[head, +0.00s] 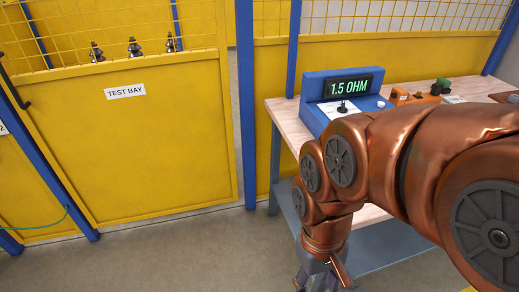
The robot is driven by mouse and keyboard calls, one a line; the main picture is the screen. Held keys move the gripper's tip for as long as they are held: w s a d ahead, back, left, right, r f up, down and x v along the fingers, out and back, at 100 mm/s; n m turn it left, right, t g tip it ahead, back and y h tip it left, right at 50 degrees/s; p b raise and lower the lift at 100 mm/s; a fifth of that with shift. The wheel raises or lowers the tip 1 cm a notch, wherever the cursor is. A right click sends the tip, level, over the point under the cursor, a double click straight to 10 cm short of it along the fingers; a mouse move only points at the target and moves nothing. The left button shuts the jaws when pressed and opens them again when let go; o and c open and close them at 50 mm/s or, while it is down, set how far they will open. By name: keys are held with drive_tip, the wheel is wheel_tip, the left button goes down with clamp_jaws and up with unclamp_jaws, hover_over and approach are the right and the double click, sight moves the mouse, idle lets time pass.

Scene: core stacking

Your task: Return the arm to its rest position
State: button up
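My copper-coloured arm reaches in from the right of the head view and bends downward near the middle. My gripper (326,280) is at the bottom edge, pointing down over the floor in front of the workbench (289,120). Its fingertips are cut off by the frame, so I cannot tell whether it is open or shut, or whether it holds anything.
A blue meter (341,92) reading 1.5 OHM stands on the bench, with an orange device (412,95) to its right. A yellow fence panel (140,150) labelled TEST BAY stands at left. The grey floor (170,262) at lower left is clear.

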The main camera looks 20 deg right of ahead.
drive_tip(key=s+p+v, duration=0.2)
drive_tip(key=p+v, duration=0.9)
drive_tip(key=shift+r+t, duration=0.3)
drive_tip(key=shift+r, duration=0.2)
